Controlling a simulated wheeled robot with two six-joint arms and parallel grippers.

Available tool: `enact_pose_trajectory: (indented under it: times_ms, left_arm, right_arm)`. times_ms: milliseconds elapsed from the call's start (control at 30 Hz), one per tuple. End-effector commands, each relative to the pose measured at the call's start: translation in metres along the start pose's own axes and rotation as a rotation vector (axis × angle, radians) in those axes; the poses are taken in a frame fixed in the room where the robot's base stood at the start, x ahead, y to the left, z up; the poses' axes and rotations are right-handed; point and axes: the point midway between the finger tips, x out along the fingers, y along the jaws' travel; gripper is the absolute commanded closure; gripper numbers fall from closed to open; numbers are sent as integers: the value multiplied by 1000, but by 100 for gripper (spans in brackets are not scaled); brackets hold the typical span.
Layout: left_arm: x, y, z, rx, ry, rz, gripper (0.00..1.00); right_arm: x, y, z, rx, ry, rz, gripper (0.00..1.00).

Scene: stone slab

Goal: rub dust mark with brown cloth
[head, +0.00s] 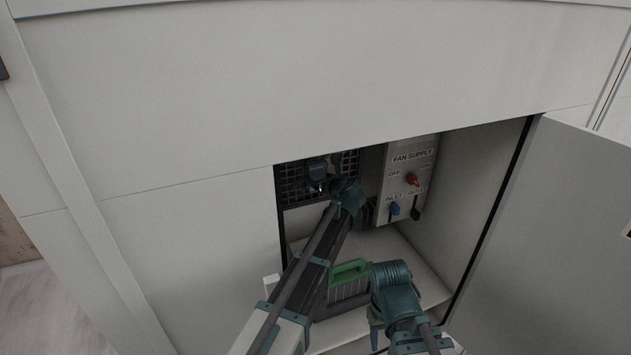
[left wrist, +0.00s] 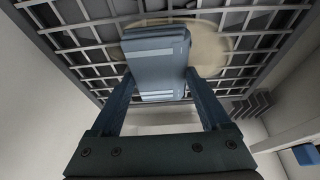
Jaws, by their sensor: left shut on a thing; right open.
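My left gripper (left wrist: 160,95) is shut on a folded blue-grey cloth-like pad (left wrist: 157,60) with pale stripes. No brown cloth shows. The pad is at the dark grille, in front of a beige dust mark (left wrist: 213,45); part of the mark shows to its right and above it. I cannot tell whether the pad touches the grille. In the head view my left gripper (head: 319,181) is small and dark before the grille inside the open cabinet; the mark is not discernible there. My right gripper (head: 376,334) is low at the cabinet opening and open; its fingers are hard to make out.
The grille (head: 294,184) is at the cabinet's back. A fan supply box (head: 408,165) with a red knob and two levers stands close to its right. A green-topped ribbed item (head: 350,271) is on the cabinet floor. The open door (head: 570,225) bounds the right side.

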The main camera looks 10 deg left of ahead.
Motion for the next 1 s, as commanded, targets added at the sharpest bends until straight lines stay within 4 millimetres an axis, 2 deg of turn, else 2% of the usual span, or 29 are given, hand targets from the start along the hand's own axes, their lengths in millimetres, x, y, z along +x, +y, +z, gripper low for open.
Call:
enact_pose_trajectory:
  times_ms: [267, 600, 867, 1000]
  left_arm:
    - [1, -8, 0, 1, -1, -2, 64]
    - [-1, -34, 0, 0, -1, -2, 64]
    - [-1, -36, 0, 0, -1, -1, 64]
    - [0, -44, 0, 0, 0, -1, 64]
  right_arm:
    - [0, 0, 0, 0, 0, 0, 50]
    - [0, 0, 0, 0, 0, 0, 50]
    - [0, 0, 0, 0, 0, 0, 50]
    - [0, 0, 0, 0, 0, 0, 50]
